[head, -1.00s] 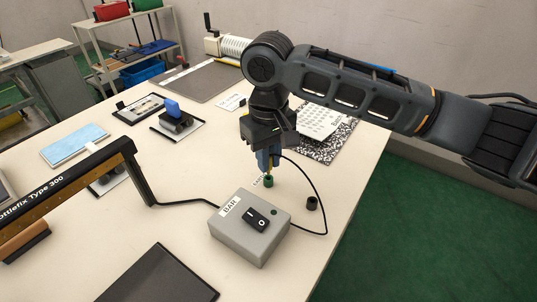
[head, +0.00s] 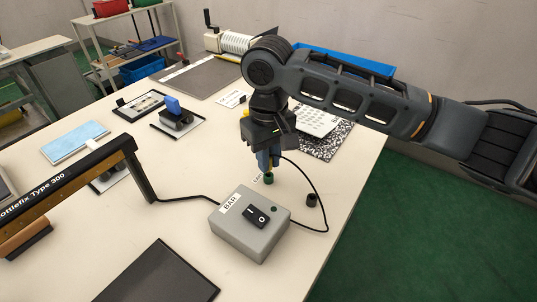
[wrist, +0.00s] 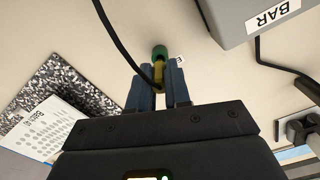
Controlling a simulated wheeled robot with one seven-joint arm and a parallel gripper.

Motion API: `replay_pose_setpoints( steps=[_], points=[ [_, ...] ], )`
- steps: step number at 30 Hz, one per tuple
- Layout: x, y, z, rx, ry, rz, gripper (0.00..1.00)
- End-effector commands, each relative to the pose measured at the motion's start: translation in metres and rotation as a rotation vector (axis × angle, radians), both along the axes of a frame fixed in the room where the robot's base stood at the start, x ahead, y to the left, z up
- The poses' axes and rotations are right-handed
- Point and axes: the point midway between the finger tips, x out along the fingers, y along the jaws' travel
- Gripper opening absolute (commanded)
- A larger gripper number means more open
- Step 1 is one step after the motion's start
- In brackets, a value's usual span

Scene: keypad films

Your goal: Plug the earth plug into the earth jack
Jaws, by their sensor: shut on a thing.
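My gripper (head: 266,167) is shut on the yellow earth plug (wrist: 158,73), pointing down at the table; in the wrist view my gripper's blue fingers (wrist: 159,84) stand either side of the plug. A black cable (wrist: 107,32) runs to it. The green earth jack (head: 268,179) stands upright on the table directly under the fingertips; it also shows beyond the plug in the wrist view (wrist: 159,51). The plug and jack look lined up and very close. I cannot tell whether the plug's tip is inside the jack. A small label lies beside the jack, partly readable.
A grey box (head: 240,238) marked BAR with a black rocker switch stands just in front of the jack. A black socket (head: 311,200) stands to its right, near the looping cable. A speckled board (head: 325,144) with a printed sheet lies behind. Bare table lies left of the jack.

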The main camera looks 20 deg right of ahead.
Motion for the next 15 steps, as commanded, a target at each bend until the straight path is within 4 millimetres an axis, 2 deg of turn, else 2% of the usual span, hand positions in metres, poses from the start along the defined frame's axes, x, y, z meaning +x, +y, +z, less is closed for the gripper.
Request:
replay_pose_setpoints(
  steps=[15],
  points=[
    [0.0, 0.0, -0.012, 0.0, 0.001, 0.0, 0.0]
  ],
)
